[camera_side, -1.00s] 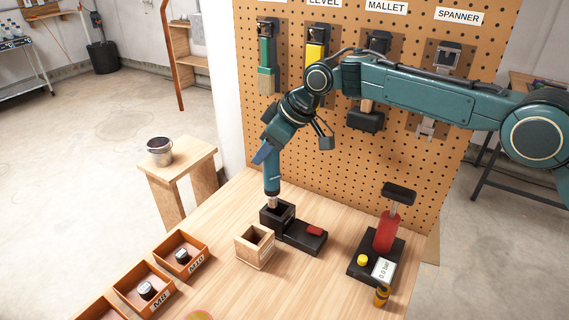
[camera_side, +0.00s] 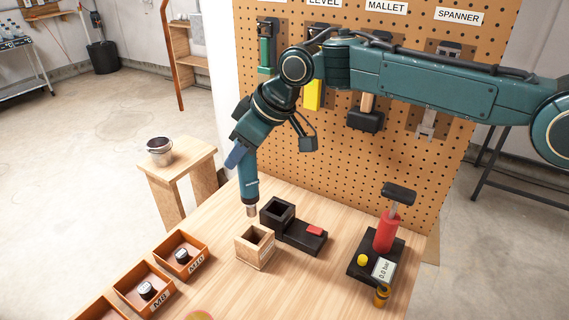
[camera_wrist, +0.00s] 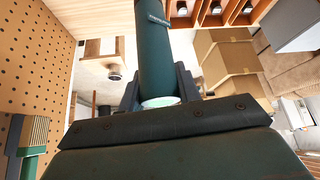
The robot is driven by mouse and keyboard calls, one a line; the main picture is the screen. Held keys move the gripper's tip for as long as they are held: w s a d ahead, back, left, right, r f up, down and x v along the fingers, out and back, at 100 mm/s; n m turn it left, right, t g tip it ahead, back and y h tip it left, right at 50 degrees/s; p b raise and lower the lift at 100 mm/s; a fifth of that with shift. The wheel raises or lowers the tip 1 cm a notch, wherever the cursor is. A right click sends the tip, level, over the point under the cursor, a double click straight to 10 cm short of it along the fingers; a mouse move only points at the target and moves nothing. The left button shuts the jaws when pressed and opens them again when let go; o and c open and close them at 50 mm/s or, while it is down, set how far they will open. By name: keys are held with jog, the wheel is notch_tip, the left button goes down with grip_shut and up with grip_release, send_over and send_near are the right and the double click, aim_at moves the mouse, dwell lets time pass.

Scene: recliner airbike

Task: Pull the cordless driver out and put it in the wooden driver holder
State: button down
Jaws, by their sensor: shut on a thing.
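The cordless driver (camera_side: 248,182) is a teal cylinder with a metal tip pointing down, slightly tilted. My gripper (camera_side: 237,156) is shut on its upper part. The tip hangs above and a little behind-left of the wooden driver holder (camera_side: 248,252), a small open-topped square box that looks empty. The black dock (camera_side: 297,236) with an open square socket and a red button stands behind and right of the holder. In the wrist view the driver (camera_wrist: 155,45) runs up between my gripper's jaws (camera_wrist: 157,90); its tip is out of that view.
Orange-brown bins (camera_side: 181,253) labelled M8 and M10 stand to the left. A black-based pump with a red cylinder (camera_side: 385,232) stands at the right. A pegboard (camera_side: 420,170) with hanging tools rises behind. A stool (camera_side: 180,165) with a metal bucket is beyond the bench.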

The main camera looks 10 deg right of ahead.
jog(key=shift+f, duration=0.1)
send_over(247, 204)
jog(key=w, duration=0.2)
jog(key=shift+w+f, duration=0.1)
jog(key=shift+f, duration=6.5)
jog(key=c, duration=0.9)
grip_release()
jog(key=shift+d, duration=0.1)
